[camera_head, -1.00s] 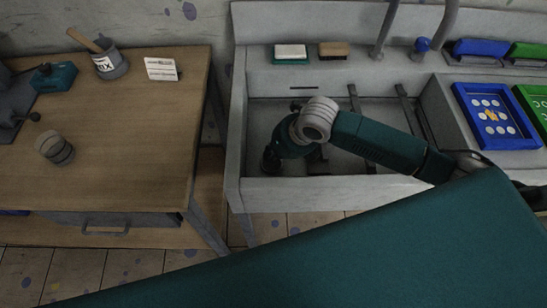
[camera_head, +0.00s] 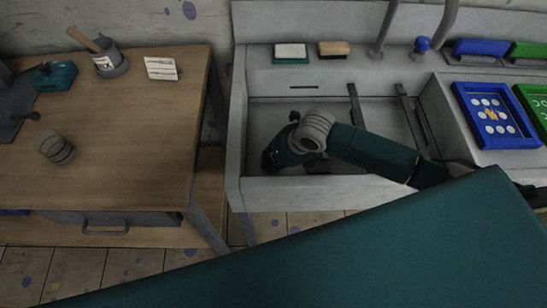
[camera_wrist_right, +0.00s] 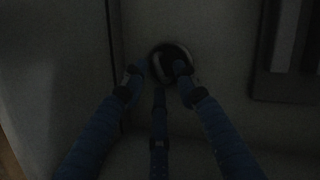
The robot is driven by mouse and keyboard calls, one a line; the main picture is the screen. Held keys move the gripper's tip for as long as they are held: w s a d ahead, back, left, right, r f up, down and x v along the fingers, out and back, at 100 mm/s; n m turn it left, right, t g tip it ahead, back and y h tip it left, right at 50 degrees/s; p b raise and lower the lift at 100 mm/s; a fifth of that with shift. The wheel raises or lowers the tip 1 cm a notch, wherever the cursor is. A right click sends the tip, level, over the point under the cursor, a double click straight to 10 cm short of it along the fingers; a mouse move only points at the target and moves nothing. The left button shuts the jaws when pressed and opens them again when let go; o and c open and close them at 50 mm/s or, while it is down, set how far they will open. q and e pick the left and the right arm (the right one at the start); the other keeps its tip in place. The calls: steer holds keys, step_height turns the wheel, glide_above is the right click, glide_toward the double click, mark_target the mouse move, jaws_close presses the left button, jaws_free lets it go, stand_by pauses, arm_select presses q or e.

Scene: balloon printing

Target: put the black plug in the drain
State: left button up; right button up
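My right gripper (camera_head: 268,161) reaches down into the grey sink (camera_head: 232,150), near its front left corner, in the head view. In the dark wrist view, the right gripper's fingers (camera_wrist_right: 162,68) stand apart. Between and just beyond the fingertips is a round dark disc with a paler rim (camera_wrist_right: 174,48), set against the sink floor. The right finger overlaps it. I cannot tell whether this is the open drain or the black plug over it. No separate plug can be made out. My left gripper is out of view.
A dark bar (camera_head: 408,112) and another beside it cross the sink. A blue tray (camera_head: 495,115) stands right of the sink. A wooden table (camera_head: 130,130) stands left.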

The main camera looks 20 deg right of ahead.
steer(key=v, duration=1.2)
steer(key=shift+r, duration=0.15)
